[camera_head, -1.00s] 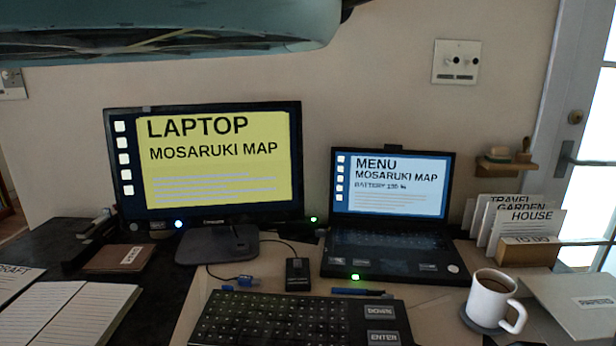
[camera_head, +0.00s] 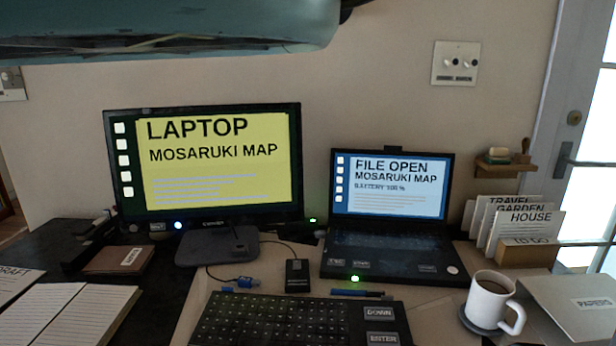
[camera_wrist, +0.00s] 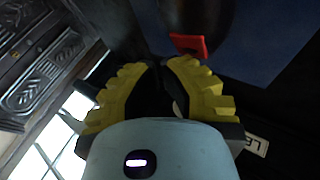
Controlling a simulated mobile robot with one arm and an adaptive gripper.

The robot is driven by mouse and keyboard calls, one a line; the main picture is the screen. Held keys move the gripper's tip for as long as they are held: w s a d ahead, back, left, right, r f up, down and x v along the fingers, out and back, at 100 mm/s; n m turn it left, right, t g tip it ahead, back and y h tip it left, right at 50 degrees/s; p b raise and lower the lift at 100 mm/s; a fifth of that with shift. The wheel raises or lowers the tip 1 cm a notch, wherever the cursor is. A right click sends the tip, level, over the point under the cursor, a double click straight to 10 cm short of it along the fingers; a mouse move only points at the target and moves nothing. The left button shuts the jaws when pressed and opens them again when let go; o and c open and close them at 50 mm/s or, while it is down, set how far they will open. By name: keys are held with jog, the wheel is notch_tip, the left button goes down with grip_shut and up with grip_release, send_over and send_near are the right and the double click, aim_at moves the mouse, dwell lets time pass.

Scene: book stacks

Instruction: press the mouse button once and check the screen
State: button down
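A small black mouse-like device (camera_head: 298,272) with a thin cable lies on the desk between the monitor stand and the laptop; its button is too small to make out. The monitor screen (camera_head: 214,160) reads LAPTOP, MOSARUKI MAP. My gripper (camera_wrist: 160,68) shows only in the wrist view, its yellow fingers with dark pads brought together and nothing seen between them. Its place relative to the device cannot be told; the head view shows no fingers.
A black keyboard (camera_head: 278,322) with DOWN and ENTER keys is in front. A mug (camera_head: 490,300) stands on a coaster at right, near upright cards (camera_head: 528,225) and a folder (camera_head: 580,302). Open notebooks (camera_head: 62,315) lie at left. A red tab (camera_wrist: 188,45) shows beyond my fingers.

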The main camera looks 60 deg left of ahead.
jog(key=shift+a+r, duration=0.1)
jog(key=shift+r, duration=0.2)
jog(key=shift+w+a+r+p, duration=0.2)
jog(key=shift+r+p, duration=0.35)
jog(key=shift+r, duration=0.4)
jog(key=shift+w+a+r+p, duration=0.1)
jog(key=shift+a+r+p, duration=0.1)
jog(key=shift+r+p, duration=0.55)
jog(key=shift+w+a+r+p, duration=0.1)
jog(key=shift+a+r+p, duration=0.2)
jog(key=shift+r, duration=0.85)
jog(key=shift+d, duration=0.15)
